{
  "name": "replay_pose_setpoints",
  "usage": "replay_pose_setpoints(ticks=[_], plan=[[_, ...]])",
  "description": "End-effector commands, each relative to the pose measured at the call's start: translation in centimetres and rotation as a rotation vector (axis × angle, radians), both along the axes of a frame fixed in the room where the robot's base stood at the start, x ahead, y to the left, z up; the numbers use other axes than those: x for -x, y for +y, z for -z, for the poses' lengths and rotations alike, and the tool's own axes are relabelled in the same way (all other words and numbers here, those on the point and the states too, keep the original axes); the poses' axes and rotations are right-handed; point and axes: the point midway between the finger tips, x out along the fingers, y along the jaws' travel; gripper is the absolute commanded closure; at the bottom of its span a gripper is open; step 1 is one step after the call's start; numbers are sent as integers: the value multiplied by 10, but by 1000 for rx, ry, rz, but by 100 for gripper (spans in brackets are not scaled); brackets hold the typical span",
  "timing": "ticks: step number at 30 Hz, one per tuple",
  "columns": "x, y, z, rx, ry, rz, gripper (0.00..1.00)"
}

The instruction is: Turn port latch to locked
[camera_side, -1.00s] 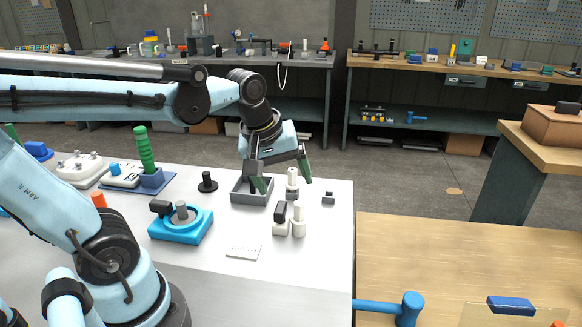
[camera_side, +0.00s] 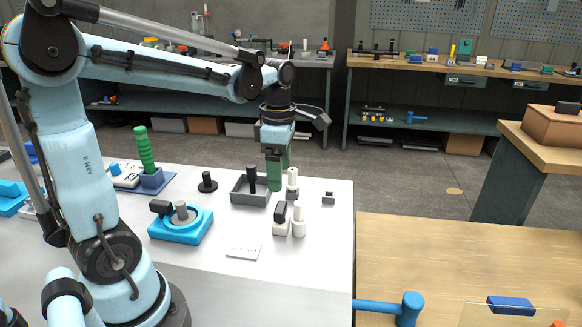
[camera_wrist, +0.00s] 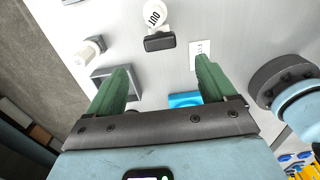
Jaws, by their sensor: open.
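No part is labelled as the port latch. The likeliest is the blue base (camera_side: 180,228) with a grey round post and a black block handle (camera_side: 160,207) at its left. A bit of blue, likely that base, shows in the wrist view (camera_wrist: 185,100), partly hidden by my gripper. Another black block (camera_side: 281,211) on a white base stands beside a white post (camera_side: 299,220); in the wrist view a black block (camera_wrist: 160,43) sits beside a round white top marked 100. My gripper (camera_side: 278,184) is open and empty, pointing down near the grey tray's right side.
A white post (camera_side: 292,183) stands right of my gripper. A black knob on a disc (camera_side: 207,182), a small grey block (camera_side: 328,198) and a label plate (camera_side: 243,252) are nearby. The table front is clear.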

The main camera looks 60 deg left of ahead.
Motion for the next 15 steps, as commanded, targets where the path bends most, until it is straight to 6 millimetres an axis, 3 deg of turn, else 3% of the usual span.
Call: replay_pose_setpoints(ticks=[15], plan=[[0, 0, 73, -1, -3, 2, 16]])
